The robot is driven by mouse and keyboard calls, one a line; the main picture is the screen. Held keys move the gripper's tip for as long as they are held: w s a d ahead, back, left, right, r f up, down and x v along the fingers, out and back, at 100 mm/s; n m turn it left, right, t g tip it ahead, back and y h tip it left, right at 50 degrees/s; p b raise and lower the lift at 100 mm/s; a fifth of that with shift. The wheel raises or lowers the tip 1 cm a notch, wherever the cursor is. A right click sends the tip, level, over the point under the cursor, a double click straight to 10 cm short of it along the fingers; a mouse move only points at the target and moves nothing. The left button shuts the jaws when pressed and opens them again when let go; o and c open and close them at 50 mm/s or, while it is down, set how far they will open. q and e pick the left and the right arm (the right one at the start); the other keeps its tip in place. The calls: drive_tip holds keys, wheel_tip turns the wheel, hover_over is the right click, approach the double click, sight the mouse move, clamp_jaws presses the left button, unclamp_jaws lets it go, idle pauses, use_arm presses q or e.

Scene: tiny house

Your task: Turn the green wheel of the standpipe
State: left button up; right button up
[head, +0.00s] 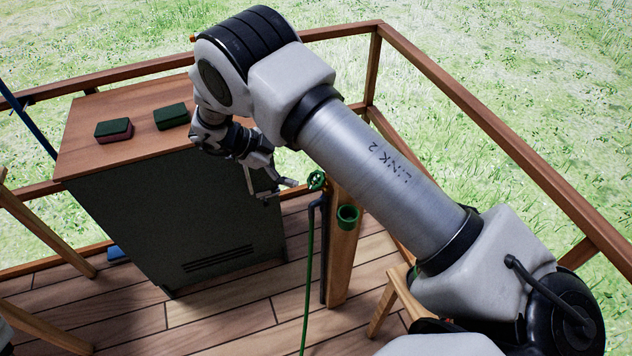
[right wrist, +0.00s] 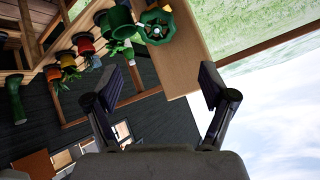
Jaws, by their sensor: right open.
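The green wheel (head: 317,180) sits at the top of the standpipe (head: 324,240), a dark pipe against a wooden post (head: 342,255). In the right wrist view the green wheel (right wrist: 157,26) shows at the top, beyond the fingertips and between their lines. My right gripper (head: 278,190) is open and just left of the wheel in the head view, apart from it. Its two fingers (right wrist: 160,82) show spread and empty in the right wrist view. My left gripper is not in view.
A dark cabinet (head: 180,225) with a wooden top stands left of the standpipe, carrying two green-topped blocks (head: 171,116). A green hose (head: 308,280) hangs from the pipe. A green cup-like holder (head: 348,216) is on the post. Wooden railings (head: 480,115) edge the deck.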

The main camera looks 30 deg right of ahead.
drive_tip(key=x, duration=0.2)
drive_tip(key=p+x, duration=0.1)
drive_tip(key=x, duration=0.2)
drive_tip(key=f+p+x, duration=0.1)
drive_tip(key=x, duration=0.2)
drive_tip(key=shift+w+a, duration=0.2)
drive_tip(key=shift+a, duration=0.15)
drive_tip(key=shift+d+f+p, duration=0.3)
drive_tip(key=shift+f, duration=0.1)
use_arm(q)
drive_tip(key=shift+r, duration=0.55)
use_arm(e)
drive_tip(key=c, duration=1.2)
